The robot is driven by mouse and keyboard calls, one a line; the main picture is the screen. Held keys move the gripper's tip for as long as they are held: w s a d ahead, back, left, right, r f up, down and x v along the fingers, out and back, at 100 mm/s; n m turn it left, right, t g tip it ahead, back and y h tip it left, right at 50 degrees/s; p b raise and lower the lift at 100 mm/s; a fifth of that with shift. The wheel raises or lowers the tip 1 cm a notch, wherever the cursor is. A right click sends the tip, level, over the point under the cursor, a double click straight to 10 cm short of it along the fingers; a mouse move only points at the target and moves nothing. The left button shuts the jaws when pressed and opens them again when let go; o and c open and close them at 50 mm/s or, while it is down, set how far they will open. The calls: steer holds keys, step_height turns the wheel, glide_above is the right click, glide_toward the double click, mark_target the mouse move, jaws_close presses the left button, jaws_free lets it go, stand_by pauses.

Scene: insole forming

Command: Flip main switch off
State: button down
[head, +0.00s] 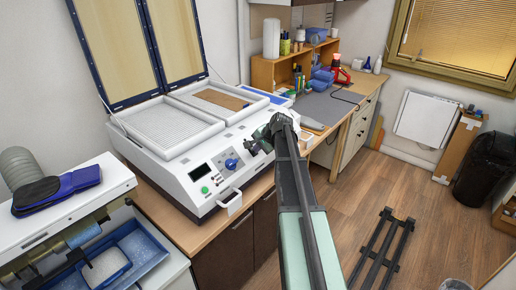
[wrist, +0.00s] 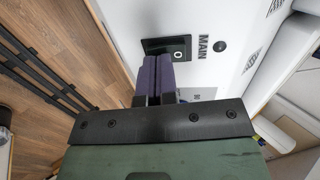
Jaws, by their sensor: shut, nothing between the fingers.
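The main switch (wrist: 165,45) is a black switch with a white ring mark on a white panel, beside the printed word MAIN in the wrist view. My gripper (wrist: 158,58) is shut, its two purple fingers pressed together with nothing between them. The fingertips overlap the lower part of the switch in the picture; I cannot tell whether they touch it. In the head view my gripper (head: 262,140) is at the right front of the white forming machine (head: 207,158), and my arm hides the switch there.
The machine front has a blue knob (head: 231,163), a green button (head: 205,190), a display (head: 201,172) and a white handle (head: 230,203). Its lid (head: 134,40) stands open. A workbench (head: 335,117) with tools lies beyond.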

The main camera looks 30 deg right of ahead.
steer(key=w+r+p+v, duration=0.1)
steer(key=p+v, duration=1.1)
steer(key=v, duration=0.1)
steer(key=shift+a+r, duration=0.2)
steer(key=shift+r, duration=0.1)
steer(key=s+a+f+n+g+b, duration=0.2)
steer(key=s+a+f+n+b, duration=0.2)
steer(key=a, duration=0.7)
steer(key=s+a+f+n+g+h+b, duration=0.1)
steer(key=s+a+f+n+g+b, duration=0.1)
steer(key=s+a+f+n+b, duration=0.3)
steer(key=s+a+f+n+g+h+b, duration=0.1)
steer(key=s+a+f+n+b, duration=0.4)
steer(key=s+a+f+b, duration=0.5)
steer(key=a+f+g+b, duration=0.1)
steer(key=a+f, duration=0.3)
steer(key=a, duration=0.3)
steer(key=shift+s+g, duration=0.25)
steer(key=shift+g, duration=0.05)
